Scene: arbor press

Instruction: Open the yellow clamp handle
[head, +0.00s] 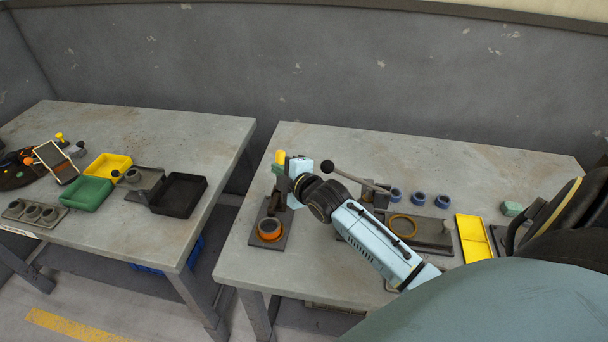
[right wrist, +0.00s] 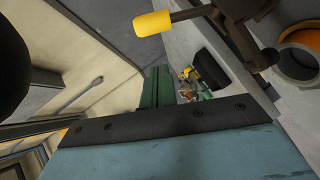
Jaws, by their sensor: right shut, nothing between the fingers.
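The yellow clamp handle (head: 280,157) stands up from a dark toggle clamp at the left end of the right-hand table. It also shows in the right wrist view (right wrist: 153,23), with its brown metal lever running right to the clamp body. The clamp's dark base plate (head: 283,238) carries an orange-and-grey ring part (head: 270,229). My right gripper (head: 277,169) has green fingertips (right wrist: 158,88), shut and empty, close beside the handle. In the wrist view a gap shows between fingertips and handle; contact cannot be confirmed.
A lever press with a black ball knob (head: 327,167) stands right of the clamp, partly behind my arm. Blue rings (head: 418,198), a yellow tray (head: 474,238) and a green block (head: 511,209) lie farther right. The table behind the clamp is clear.

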